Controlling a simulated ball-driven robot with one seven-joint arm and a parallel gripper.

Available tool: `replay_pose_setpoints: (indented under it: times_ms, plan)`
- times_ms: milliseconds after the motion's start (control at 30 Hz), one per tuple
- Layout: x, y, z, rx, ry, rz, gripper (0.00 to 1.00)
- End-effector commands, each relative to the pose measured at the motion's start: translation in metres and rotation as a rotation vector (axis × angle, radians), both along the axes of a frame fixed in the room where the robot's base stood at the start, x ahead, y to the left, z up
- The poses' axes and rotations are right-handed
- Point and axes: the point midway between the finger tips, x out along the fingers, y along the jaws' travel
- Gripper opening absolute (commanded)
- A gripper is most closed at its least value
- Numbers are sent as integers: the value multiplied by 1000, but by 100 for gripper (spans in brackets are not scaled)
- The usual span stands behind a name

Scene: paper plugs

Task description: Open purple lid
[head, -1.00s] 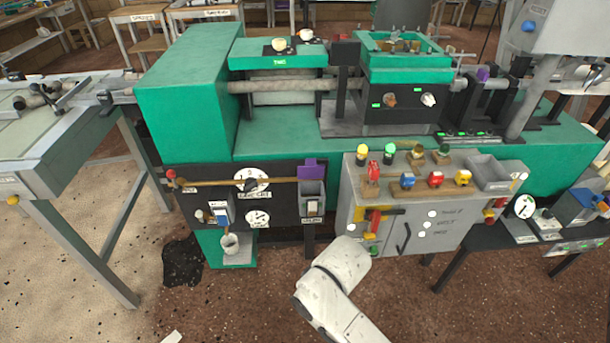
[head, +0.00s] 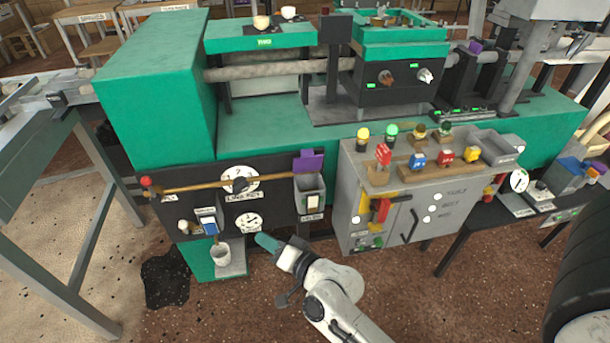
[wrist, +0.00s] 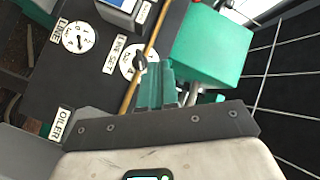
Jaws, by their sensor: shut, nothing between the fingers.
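The purple lid (head: 308,161) is at the top of a grey box (head: 311,184) on the right end of the black panel, in the head view. It looks raised at the box's back edge, but its exact angle is hard to tell. My gripper (head: 266,242) is shut and empty, its teal fingertips below and left of the grey box, apart from the lid. In the wrist view the shut fingers (wrist: 156,84) point toward the panel, and the purple lid does not show.
A brown rod (head: 200,186) runs across the panel, left of the lid. A grey cabinet (head: 360,208) with coloured plugs and a red handle stands to the right.

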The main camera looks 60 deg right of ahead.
Motion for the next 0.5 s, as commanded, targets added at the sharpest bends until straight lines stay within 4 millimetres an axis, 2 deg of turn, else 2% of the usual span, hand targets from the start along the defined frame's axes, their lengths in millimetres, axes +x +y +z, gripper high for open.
replay_pose_setpoints:
  times_ms: [33, 167, 300, 400, 500]
  plan:
    - [-1, -17, -5, 43, -76, -72, 0]
    - [-15, -62, -3, 154, -293, -268, 0]
    - [-42, -102, -5, 239, -487, -450, 0]
    - [-59, -121, -7, 274, -584, -541, 0]
    - [-70, -131, -9, 292, -641, -594, 0]
